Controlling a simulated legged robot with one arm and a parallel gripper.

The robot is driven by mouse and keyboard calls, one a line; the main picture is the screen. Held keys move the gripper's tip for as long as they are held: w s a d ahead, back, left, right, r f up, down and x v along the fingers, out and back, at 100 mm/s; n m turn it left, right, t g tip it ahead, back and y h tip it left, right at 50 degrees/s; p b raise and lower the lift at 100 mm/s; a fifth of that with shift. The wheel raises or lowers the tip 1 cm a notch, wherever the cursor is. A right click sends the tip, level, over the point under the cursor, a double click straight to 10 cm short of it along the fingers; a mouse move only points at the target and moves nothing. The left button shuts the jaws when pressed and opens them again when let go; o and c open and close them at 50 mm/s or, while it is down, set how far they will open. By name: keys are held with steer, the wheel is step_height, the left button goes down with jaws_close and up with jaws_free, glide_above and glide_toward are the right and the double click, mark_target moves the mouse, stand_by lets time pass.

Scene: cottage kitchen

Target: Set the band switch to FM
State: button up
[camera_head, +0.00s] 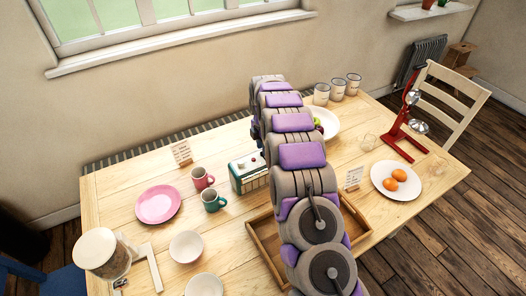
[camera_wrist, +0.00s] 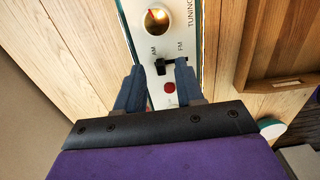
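The radio (camera_head: 247,172) is a teal and cream box on the table, partly hidden by my arm in the head view. In the wrist view its white panel (camera_wrist: 168,100) carries a tuning dial, AM and FM labels, and a red button. The small black band switch (camera_wrist: 161,68) lies below the labels, with its knob toward the AM side of a dark slot. My gripper (camera_wrist: 159,68) is open, with one blue-grey fingertip on each side of the switch. Whether either finger touches the knob I cannot tell. The head view does not show my gripper.
A wooden tray (camera_head: 265,250) lies in front of the radio. Red (camera_head: 202,179) and green (camera_head: 213,201) mugs stand left of it, beyond them a pink plate (camera_head: 158,204). A small sign (camera_head: 181,153) stands behind. A white plate with oranges (camera_head: 384,180) is right.

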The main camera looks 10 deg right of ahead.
steer(key=shift+f, duration=0.9)
jaws_close()
stand_by(0.9)
